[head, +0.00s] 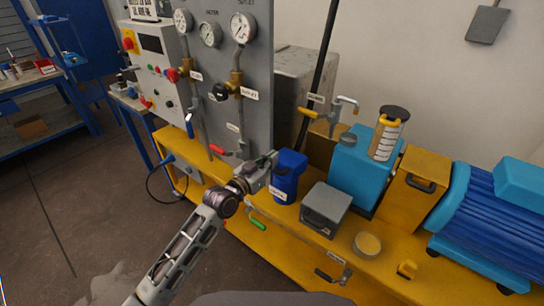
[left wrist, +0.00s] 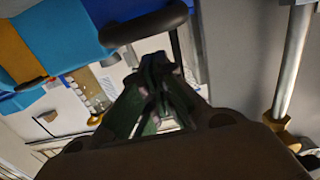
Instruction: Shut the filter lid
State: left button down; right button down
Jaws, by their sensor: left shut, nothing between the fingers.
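A dark blue vessel (head: 287,178) with a white label stands on the yellow bench and looks like the filter. Its label is too small to read, and I cannot tell how its lid sits. My left gripper (head: 272,160) is shut and empty, close to the vessel's upper left side; I cannot tell whether they touch. In the left wrist view, the shut fingers (left wrist: 156,85) point toward a thick dark rounded bar (left wrist: 146,25) in front of a dark blue surface. My right gripper is not in view.
Right of the vessel are a grey box (head: 326,206) with a handle, a light blue tank (head: 361,170) and a blue motor (head: 495,213). A grey gauge panel (head: 226,70) with valves stands behind the gripper. A red-handled valve (head: 218,150) is close to its left.

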pick_arm(q)
jog(key=shift+s+a+f, duration=0.15)
jog(key=shift+s+f, duration=0.05)
jog(key=shift+f, duration=0.5)
jog(key=f, duration=0.1)
jog(key=s+f, duration=0.1)
jog(key=a+f, duration=0.1)
jog(key=shift+s+a+f, duration=0.1)
jog(key=shift+s+f, duration=0.2)
jog(key=shift+s, duration=0.1)
jog(key=shift+f, duration=0.15)
